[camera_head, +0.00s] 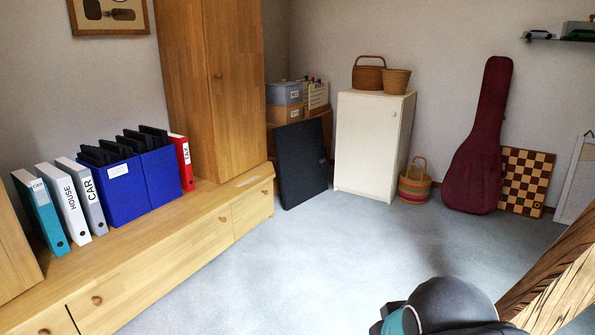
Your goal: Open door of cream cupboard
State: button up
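The cream cupboard (368,146) stands on the carpet against the far wall, right of the picture's middle. Its front door looks shut. A small round knob (394,114) sits near the door's upper right corner. Two wicker baskets stand on its top. A rounded dark part of my arm with a teal band shows at the bottom right, far from the cupboard. My gripper's fingers do not show.
A dark flat panel (302,163) leans just left of the cupboard. A striped basket (414,183) and a maroon guitar case (478,140) stand to its right. A wooden beam (560,285) crosses the lower right. Carpet (300,260) before the cupboard is clear.

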aim_at(367, 126)
jog(key=z, duration=0.05)
jog(key=i, duration=2.25)
jog(key=z, duration=0.4)
jog(key=i, duration=1.8)
jog(key=z, duration=0.25)
